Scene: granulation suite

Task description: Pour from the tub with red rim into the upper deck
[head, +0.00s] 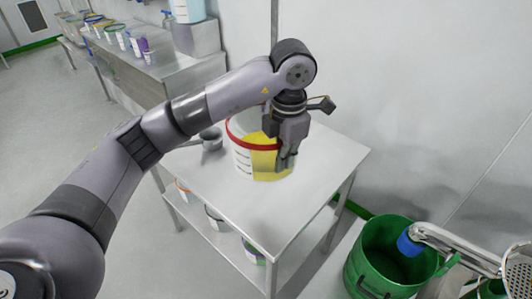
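The tub with red rim (244,160) stands upright on a steel table. It is whitish and translucent, with dark marks on its side and yellow contents showing through the wall. My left gripper (286,158) reaches down from above to the right side of the tub, fingers pointing down over the rim and wall. Whether the fingers are closed on the wall cannot be told. A perforated metal surface (520,272) shows at the right edge, cut off by the frame; it may be part of the upper deck. My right gripper is not in view.
A grey scoop or cup (211,138) stands left of the tub. The steel table (310,195) is bare at front and right; tubs sit on its lower shelf. A green bin (375,265) stands on the floor under a blue-ended spout (408,243). A bench with several containers stands behind.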

